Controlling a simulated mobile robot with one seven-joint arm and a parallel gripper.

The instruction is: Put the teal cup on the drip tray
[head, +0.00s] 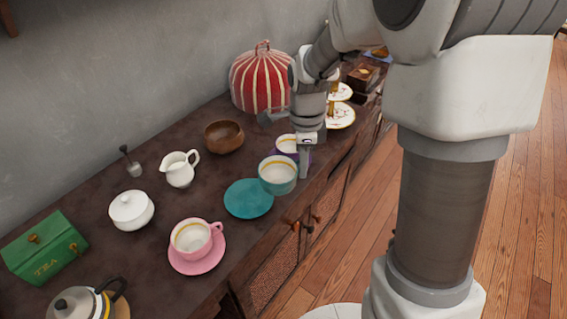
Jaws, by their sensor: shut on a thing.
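The teal cup (278,178) is upright, pale inside with a yellow band, at the right edge of the teal saucer (246,199). It overlaps that edge in the picture; I cannot tell whether it touches the saucer or is lifted. My gripper (303,168) points down at the cup's right side and is shut on the cup's wall. The fingers hide part of that side, and no handle shows. I cannot pick out the drip tray with certainty; a dark wooden box-like thing (363,77) stands at the far end, partly behind my arm.
A purple cup (286,144) stands close behind the teal cup. A pink cup (191,237) on a pink saucer (205,265), a creamer (179,170), a white sugar pot (131,210) and a wooden bowl (224,136) share the sideboard. A striped tea cosy (262,80) is behind.

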